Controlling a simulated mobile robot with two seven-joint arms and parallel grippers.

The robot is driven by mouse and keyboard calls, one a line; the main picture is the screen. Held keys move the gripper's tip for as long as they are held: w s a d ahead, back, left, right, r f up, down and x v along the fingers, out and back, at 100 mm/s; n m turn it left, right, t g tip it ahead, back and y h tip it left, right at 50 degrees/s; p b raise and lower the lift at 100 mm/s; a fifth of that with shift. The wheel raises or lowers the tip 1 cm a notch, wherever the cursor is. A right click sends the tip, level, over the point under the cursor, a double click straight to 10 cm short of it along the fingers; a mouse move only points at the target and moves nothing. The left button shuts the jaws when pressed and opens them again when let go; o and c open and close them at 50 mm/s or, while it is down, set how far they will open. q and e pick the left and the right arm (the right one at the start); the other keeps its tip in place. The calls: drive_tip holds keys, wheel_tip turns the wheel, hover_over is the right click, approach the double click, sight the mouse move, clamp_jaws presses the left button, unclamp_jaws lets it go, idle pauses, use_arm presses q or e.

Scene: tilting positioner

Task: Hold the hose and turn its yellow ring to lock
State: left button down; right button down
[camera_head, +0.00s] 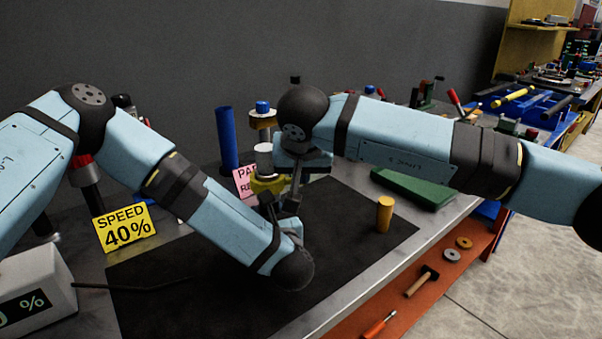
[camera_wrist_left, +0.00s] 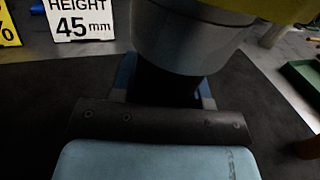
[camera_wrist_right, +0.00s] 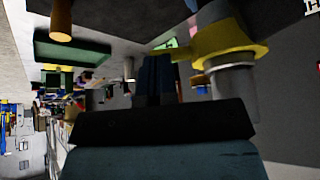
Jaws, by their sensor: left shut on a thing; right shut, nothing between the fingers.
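The hose end stands upright at mid-table, with a grey body (camera_wrist_left: 185,40) and a yellow ring (camera_head: 264,184) around it. The ring also shows in the right wrist view (camera_wrist_right: 228,42), with a tab sticking out at its side. My left gripper (camera_head: 278,204) is shut on the grey body just below the ring; its fingers lie on both sides of it in the left wrist view. My right gripper (camera_wrist_right: 157,62) is shut and empty, its fingertips close beside the ring's tab. I cannot tell whether they touch. The right arm partly covers the ring's right side in the head view.
A yellow speed sign (camera_head: 124,228) and a pink sign (camera_head: 244,182) stand nearby. A blue cylinder (camera_head: 227,138) stands behind. A brass cylinder (camera_head: 384,214) stands on the black mat (camera_head: 350,235), with a green tray (camera_head: 412,188) beyond.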

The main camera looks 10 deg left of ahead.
drive_tip(key=w+n+y, duration=0.1)
drive_tip(key=n, duration=0.1)
drive_tip(key=w+a+n+g+y, duration=0.1)
drive_tip(key=w+n, duration=0.1)
drive_tip(key=shift+w+n, duration=0.2)
drive_tip(key=shift+n, duration=0.1)
drive_tip(key=shift+s, duration=0.15)
drive_tip(key=shift+s+a, duration=0.1)
drive_tip(key=shift+s, duration=0.55)
drive_tip(key=w+d+v, duration=0.1)
drive_tip(key=d+v, duration=0.1)
drive_tip(key=v, duration=1.1)
drive_tip(key=shift+r, duration=0.35)
drive_tip(key=shift+w+d, duration=0.1)
use_arm(q)
drive_tip(key=c, duration=0.5)
unclamp_jaws()
drive_tip(key=shift+c, duration=0.2)
